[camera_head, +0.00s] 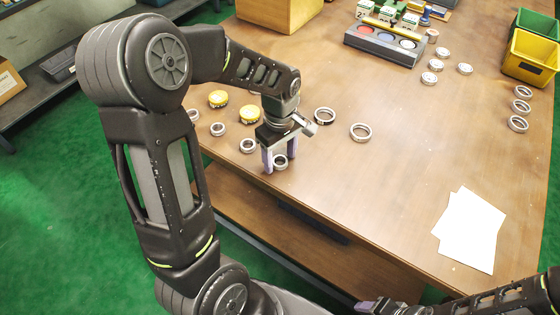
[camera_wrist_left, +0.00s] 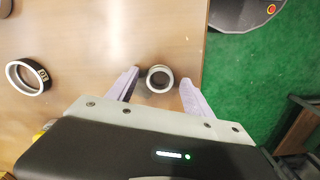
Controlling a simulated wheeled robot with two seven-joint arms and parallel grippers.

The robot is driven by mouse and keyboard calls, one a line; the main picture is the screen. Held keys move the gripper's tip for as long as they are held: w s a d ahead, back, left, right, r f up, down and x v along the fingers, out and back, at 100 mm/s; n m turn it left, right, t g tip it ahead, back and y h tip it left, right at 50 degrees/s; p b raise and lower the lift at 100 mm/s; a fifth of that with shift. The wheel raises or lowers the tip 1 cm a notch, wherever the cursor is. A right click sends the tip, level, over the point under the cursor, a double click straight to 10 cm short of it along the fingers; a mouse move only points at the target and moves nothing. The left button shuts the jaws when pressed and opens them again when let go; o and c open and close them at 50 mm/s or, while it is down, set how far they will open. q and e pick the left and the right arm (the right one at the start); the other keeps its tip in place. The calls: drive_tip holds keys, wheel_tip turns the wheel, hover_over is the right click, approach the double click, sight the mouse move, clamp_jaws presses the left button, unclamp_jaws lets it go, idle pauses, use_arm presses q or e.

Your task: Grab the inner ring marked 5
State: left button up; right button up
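A small silver ring with a dark band (camera_head: 280,162) lies near the table's front edge. It also shows in the left wrist view (camera_wrist_left: 159,87), between the fingertips. No number can be read on it, so I cannot tell whether it is the ring marked 5. My left gripper (camera_head: 279,159) is open, its two pale purple fingers on either side of this ring; it shows in the left wrist view too (camera_wrist_left: 160,80). My right gripper (camera_head: 375,305) shows only partly at the bottom, and its opening is unclear.
Other rings lie nearby: one left (camera_head: 248,146), one right (camera_head: 325,115), one farther right (camera_head: 361,132). A larger ring with an unclear mark (camera_wrist_left: 26,76) shows in the wrist view. Yellow round pieces (camera_head: 250,112) lie behind. White papers (camera_head: 468,230) lie at right.

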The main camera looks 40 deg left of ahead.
use_arm(q)
clamp_jaws()
idle(0.4)
wheel_tip(320, 180, up, 10)
idle(0.7)
idle(0.4)
